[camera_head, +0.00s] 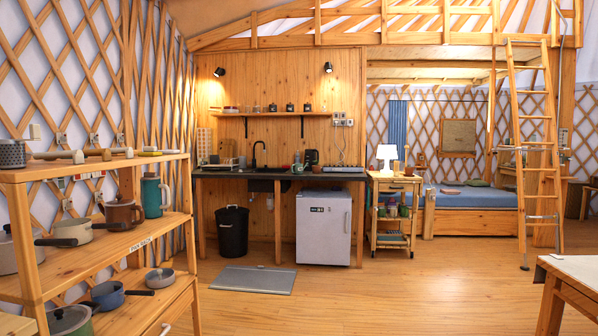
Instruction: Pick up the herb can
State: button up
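I cannot pick out the herb can for sure. Small potted or can-like items (393,208) stand on the middle shelf of the wooden cart (396,180), too small to tell apart. A grey perforated can-like holder (12,154) stands on the top of the left shelf unit. My gripper is not in view.
The counter (280,175) stands at the back with a white fridge (323,228) and a black bin (232,231) below. A ladder (537,150) and table corner (575,272) are right.

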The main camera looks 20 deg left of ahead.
aim_at(298, 169)
jog(key=i+j+u, duration=0.1)
jog(key=i+u, duration=0.4)
jog(key=i, duration=1.6)
jog(key=i+l, duration=0.1)
jog(key=i, duration=3.2)
